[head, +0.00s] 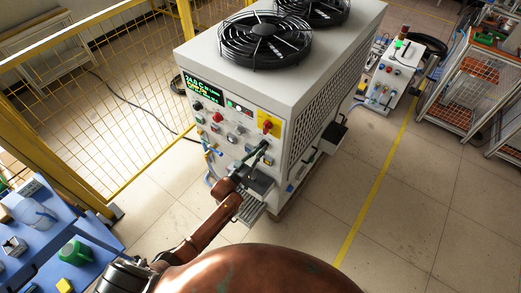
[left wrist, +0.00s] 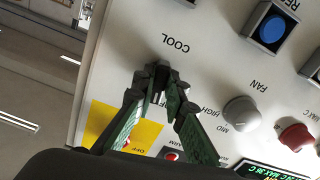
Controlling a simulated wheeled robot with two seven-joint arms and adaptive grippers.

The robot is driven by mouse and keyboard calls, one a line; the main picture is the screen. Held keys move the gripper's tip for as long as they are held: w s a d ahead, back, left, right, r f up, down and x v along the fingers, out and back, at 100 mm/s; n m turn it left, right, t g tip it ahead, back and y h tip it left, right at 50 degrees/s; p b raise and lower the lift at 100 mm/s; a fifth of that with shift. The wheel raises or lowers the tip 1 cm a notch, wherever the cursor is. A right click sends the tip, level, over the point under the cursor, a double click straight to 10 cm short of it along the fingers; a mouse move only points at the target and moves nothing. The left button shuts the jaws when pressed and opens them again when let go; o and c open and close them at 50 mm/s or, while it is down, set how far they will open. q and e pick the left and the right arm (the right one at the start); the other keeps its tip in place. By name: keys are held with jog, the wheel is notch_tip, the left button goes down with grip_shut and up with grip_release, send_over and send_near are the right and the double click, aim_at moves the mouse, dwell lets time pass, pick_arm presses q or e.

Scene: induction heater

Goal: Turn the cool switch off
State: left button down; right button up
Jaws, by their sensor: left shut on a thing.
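The cool switch sits on the white front panel (head: 228,130) of the heater cabinet, beside the COOL lettering (left wrist: 175,43), which shows upside down in the left wrist view. My left gripper (left wrist: 160,88) has its fingertips closed around the switch, which is mostly hidden between them. In the head view the left gripper (head: 260,150) reaches the right lower part of the panel, and the switch's position cannot be made out there. My right gripper is in neither view.
A blue button (left wrist: 272,28), a grey FAN knob (left wrist: 241,113) and a red knob (left wrist: 296,137) are nearby. A yellow plate with a red switch (head: 268,122) sits above the gripper. Yellow fencing (head: 120,90) stands left; open floor (head: 400,200) lies right.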

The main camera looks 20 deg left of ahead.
pick_arm(q)
jog(key=c, duration=2)
grip_release()
jog(key=shift+o, duration=0.2)
jog(key=v, duration=1.2)
